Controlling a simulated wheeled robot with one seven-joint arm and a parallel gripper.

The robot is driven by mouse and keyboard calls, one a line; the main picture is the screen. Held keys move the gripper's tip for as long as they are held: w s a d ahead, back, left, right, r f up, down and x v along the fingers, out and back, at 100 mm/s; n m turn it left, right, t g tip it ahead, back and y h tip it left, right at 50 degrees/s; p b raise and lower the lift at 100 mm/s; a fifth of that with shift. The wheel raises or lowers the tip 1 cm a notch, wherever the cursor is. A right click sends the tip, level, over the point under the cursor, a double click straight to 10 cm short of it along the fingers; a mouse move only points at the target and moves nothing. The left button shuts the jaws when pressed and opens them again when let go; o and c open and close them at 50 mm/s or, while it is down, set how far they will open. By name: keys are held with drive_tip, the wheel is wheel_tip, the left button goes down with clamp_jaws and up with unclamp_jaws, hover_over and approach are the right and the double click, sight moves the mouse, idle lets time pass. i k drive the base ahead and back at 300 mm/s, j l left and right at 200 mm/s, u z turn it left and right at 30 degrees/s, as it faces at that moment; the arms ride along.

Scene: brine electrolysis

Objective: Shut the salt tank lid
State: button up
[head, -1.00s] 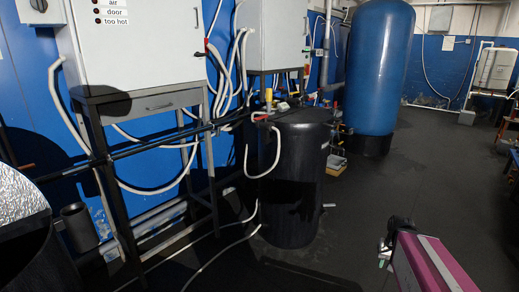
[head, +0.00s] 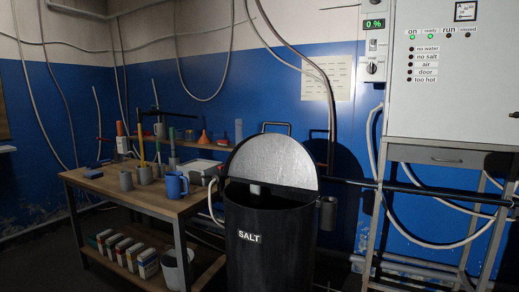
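The salt tank (head: 270,245) is a tall black cylinder with a white SALT label, in the lower middle of the head view. Its lid (head: 272,160) is a grey speckled half-disc that stands raised at the back of the rim, so the tank is open. A dark bar handle (head: 276,124) shows above the lid's top edge. The inside of the tank is dark, and its contents cannot be made out. My gripper is not in view now.
A wooden workbench (head: 140,203) with mugs, including a blue one (head: 174,186), stands close left of the tank. Boxes and a white bucket (head: 177,268) sit on its lower shelf. A white control cabinet (head: 450,75) on a dark stand is at the right. A small dark cup (head: 327,213) is at the tank's right side.

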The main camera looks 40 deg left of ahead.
sight(275, 158)
drive_tip(key=i+l+u, duration=0.1)
drive_tip(key=u, duration=0.4)
drive_tip(key=i+l+u, duration=0.15)
drive_tip(key=u, duration=0.3)
drive_tip(key=i+l+u, duration=0.15)
drive_tip(key=u, duration=0.35)
drive_tip(key=i+l+u, duration=0.1)
drive_tip(key=l+u, duration=0.2)
drive_tip(key=u, duration=0.2)
drive_tip(key=i+l+u, duration=0.1)
drive_tip(key=l+u, duration=0.2)
drive_tip(key=i+l+u, duration=0.1)
drive_tip(key=l+u, duration=0.15)
drive_tip(key=l, duration=0.2)
